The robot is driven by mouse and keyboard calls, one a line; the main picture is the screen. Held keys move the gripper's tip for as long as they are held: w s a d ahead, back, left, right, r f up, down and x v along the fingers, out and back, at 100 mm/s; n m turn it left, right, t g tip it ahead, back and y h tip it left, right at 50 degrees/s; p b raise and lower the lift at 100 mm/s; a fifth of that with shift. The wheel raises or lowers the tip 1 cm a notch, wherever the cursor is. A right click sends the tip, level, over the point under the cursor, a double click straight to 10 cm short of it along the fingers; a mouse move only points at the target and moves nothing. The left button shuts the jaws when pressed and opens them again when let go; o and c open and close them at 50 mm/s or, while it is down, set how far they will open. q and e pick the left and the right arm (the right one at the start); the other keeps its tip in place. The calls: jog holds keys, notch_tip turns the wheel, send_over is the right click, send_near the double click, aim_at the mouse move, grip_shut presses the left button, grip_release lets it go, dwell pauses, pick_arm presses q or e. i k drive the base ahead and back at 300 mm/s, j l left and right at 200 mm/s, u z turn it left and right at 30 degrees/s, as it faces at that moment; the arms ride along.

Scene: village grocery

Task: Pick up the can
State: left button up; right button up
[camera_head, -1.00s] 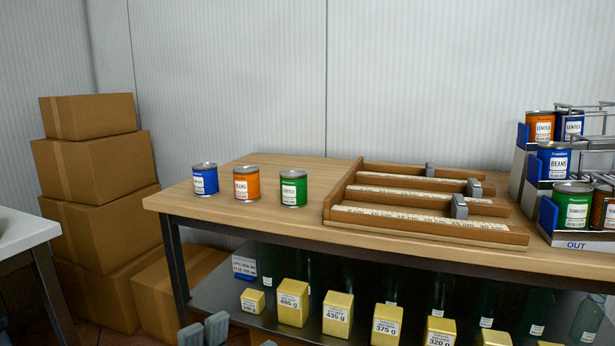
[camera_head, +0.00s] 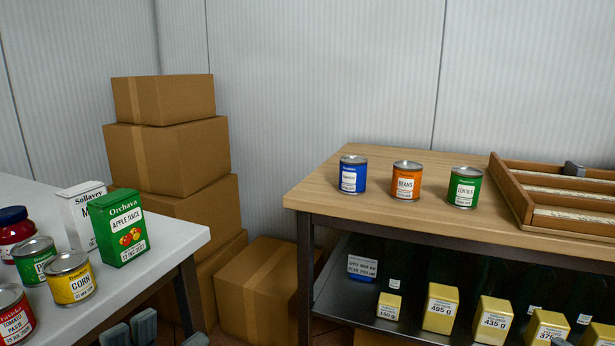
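Three cans stand upright in a row on the wooden table: a blue can (camera_head: 352,175), an orange beans can (camera_head: 406,182) and a green lentils can (camera_head: 465,188). More cans stand on the white table at left: a yellow corn can (camera_head: 70,278), a green can (camera_head: 35,260) and a red tomato paste can (camera_head: 12,315), cut by the frame edge. Grey tips of what looks like my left gripper (camera_head: 144,327) show at the bottom edge, below and apart from the cans. Most of it is out of frame, so its opening is unclear. My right gripper is not clearly visible.
A green apple juice carton (camera_head: 122,228), a white carton (camera_head: 82,215) and a red jar (camera_head: 14,232) share the white table (camera_head: 170,240). Cardboard boxes (camera_head: 175,155) are stacked behind. A wooden rack (camera_head: 550,195) is right of the cans.

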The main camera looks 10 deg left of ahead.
aim_at(352, 168)
jog(key=i+l, duration=0.2)
jog(key=i+l+u, duration=0.1)
jog(key=l, duration=0.3)
jog(key=i+l+u, duration=0.1)
jog(key=i+l, duration=0.4)
jog(key=l, duration=0.2)
